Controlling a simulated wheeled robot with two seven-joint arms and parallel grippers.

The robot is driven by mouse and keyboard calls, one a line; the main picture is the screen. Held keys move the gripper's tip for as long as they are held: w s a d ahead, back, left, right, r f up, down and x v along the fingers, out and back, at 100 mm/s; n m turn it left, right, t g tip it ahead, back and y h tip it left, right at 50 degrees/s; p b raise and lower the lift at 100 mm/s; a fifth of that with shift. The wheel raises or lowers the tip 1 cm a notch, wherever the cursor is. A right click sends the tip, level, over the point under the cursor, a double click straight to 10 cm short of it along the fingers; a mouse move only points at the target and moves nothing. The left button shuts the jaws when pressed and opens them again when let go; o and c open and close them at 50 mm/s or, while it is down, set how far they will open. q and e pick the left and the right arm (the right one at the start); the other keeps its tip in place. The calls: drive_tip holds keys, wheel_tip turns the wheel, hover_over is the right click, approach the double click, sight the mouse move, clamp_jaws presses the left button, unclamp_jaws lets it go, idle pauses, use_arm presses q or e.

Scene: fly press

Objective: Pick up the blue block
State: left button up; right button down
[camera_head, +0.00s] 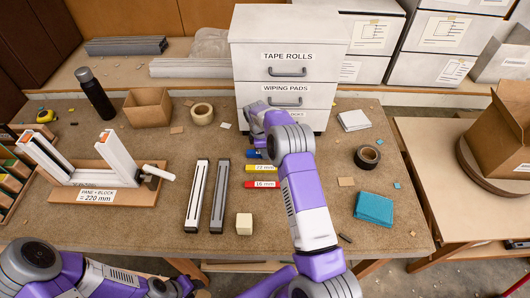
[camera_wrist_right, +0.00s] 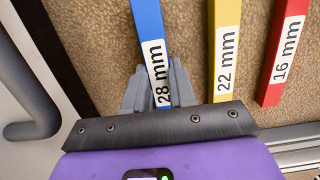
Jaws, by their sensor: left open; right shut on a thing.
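The blue block (camera_wrist_right: 147,25) is a long bar labelled 28 mm in the right wrist view. My right gripper (camera_wrist_right: 158,85) is shut on it near its labelled end, with a grey finger on each side. In the head view only a small part of the blue block (camera_head: 254,154) shows beside my right arm, which hides most of the gripper. I cannot tell whether the block is clear of the table.
A yellow 22 mm block (camera_wrist_right: 224,45) and a red 16 mm block (camera_wrist_right: 285,50) lie right of the blue one. The drawer cabinet (camera_head: 283,55) stands close behind my right gripper.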

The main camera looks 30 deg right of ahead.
wheel_tip(320, 180, up, 18)
idle(0.3)
